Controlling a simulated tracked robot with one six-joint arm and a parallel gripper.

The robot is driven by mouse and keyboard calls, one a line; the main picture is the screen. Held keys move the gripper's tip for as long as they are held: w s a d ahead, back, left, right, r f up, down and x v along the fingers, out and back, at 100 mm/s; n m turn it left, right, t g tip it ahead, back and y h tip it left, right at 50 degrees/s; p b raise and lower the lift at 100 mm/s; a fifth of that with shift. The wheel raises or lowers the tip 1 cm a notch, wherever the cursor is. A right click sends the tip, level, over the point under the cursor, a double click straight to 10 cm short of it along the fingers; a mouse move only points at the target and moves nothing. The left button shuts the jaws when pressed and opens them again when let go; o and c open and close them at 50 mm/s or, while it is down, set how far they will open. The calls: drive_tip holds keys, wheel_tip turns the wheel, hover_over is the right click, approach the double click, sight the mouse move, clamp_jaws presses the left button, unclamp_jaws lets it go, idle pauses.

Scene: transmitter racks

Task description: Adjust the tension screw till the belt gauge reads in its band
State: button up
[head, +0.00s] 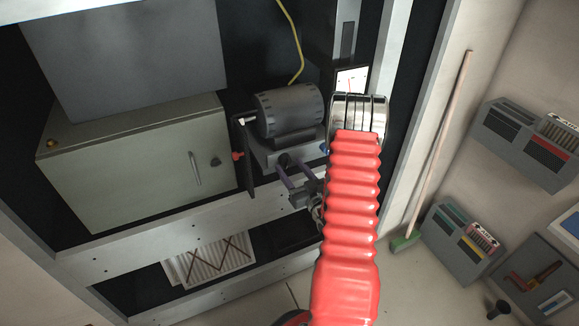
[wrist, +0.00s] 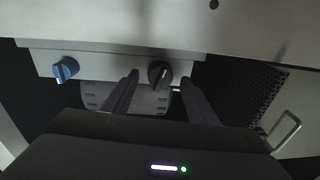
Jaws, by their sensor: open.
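A black knob (wrist: 160,73) with a pale mark sits on the front of a grey base below the motor; it also shows in the head view (head: 284,160). A blue knob (wrist: 65,69) is to its left in the wrist view, and at the right in the head view (head: 324,148). I cannot tell which knob is the tension screw. My gripper (wrist: 160,80) is open, its purple fingers on either side of the black knob; contact is not clear. A white-faced panel (head: 352,79), possibly the gauge, is partly hidden by my arm and unreadable.
The grey motor (head: 290,111) stands on the base, beside a black upright plate (head: 243,155) with a red knob. A grey cabinet (head: 130,155) fills the rack's left. A white rack post (head: 425,130) stands at the right. A perforated panel and metal handle (wrist: 283,130) are right in the wrist view.

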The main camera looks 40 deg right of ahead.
drive_tip(key=v, duration=1.2)
drive_tip(key=shift+f, duration=0.1)
